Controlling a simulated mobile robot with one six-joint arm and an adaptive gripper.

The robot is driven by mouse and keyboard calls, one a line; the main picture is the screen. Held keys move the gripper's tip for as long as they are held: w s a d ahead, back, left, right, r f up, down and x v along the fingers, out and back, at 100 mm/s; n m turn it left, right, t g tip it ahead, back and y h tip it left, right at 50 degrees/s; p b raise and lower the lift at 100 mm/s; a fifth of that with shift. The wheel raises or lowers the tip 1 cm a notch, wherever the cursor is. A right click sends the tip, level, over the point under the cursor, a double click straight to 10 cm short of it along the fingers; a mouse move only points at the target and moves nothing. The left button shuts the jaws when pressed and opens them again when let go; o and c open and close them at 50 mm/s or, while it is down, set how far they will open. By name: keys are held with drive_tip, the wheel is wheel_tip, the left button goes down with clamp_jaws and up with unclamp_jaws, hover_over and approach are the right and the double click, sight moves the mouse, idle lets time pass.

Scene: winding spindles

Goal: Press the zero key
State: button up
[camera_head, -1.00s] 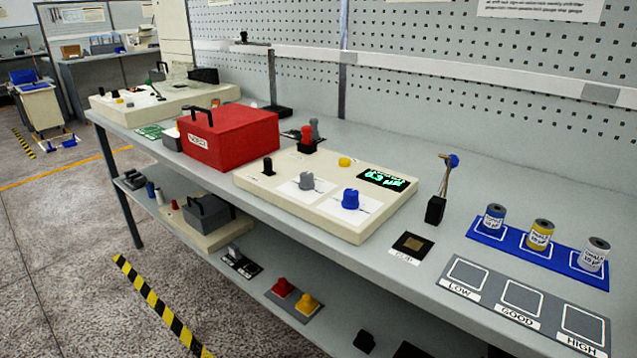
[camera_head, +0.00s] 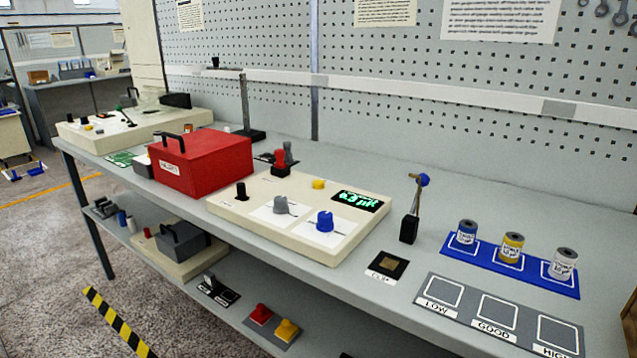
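A cream instrument panel (camera_head: 325,253) lies on the bench in the middle of the view. It carries a yellow round key (camera_head: 319,184), a blue knob (camera_head: 324,221), a grey knob (camera_head: 281,205) and a black switch (camera_head: 241,191). A dark display (camera_head: 357,201) with green digits is at its right back; the reading looks like 0.3 with a unit. No label reading zero is legible, so I cannot tell for certain which key it is. My gripper is not in view.
A red box (camera_head: 202,161) stands left of the panel. A blue-topped stand (camera_head: 409,228) and a dark square pad (camera_head: 387,266) are to its right. Three spools stand on a blue mat (camera_head: 495,266), behind the grey LOW, GOOD and HIGH tray (camera_head: 468,310). A pegboard wall rises behind.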

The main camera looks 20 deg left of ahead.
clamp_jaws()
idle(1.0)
